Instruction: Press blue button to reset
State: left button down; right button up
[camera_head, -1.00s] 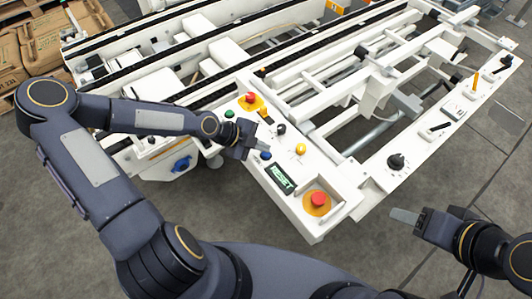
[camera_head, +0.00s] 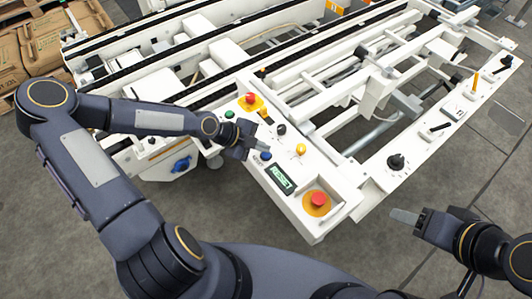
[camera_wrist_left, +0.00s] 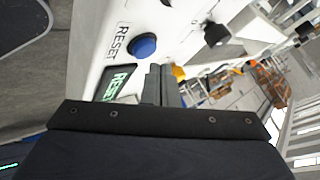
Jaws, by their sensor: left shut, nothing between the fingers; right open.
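The blue button (camera_head: 265,156) sits on the white control panel (camera_head: 255,172), just above the dark display with green RESET lettering (camera_head: 282,179). In the left wrist view the blue button (camera_wrist_left: 142,46) is round and raised, beside the printed word RESET. My left gripper (camera_head: 262,147) is shut and empty, its fingertips close to the button. In the left wrist view the fingertips (camera_wrist_left: 160,72) show just below and right of the button, with the button in full view; contact is not visible. My right gripper (camera_head: 405,216) is off to the right of the panel, over the floor, away from the button.
The panel also carries a red stop button (camera_head: 319,198) on a yellow base, a second red one (camera_head: 250,98), a green button (camera_head: 229,114), a yellow button (camera_head: 300,149) and a black knob (camera_head: 281,130). White conveyor frames fill the back.

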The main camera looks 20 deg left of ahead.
aim_at(262, 155)
pick_arm(q)
jog(key=shift+f, duration=0.15)
dwell(0.4)
jog(key=shift+f+b, duration=0.3)
jog(key=shift+b, duration=0.15)
jog(key=shift+f+b, duration=0.4)
jog(key=shift+f, duration=0.05)
dwell(0.5)
jog(key=shift+r, duration=0.15)
jog(key=shift+r+p, duration=0.7)
jog(key=shift+r, duration=0.05)
notch_tip(262, 155, up, 5)
jog(key=p, duration=0.4)
dwell(0.8)
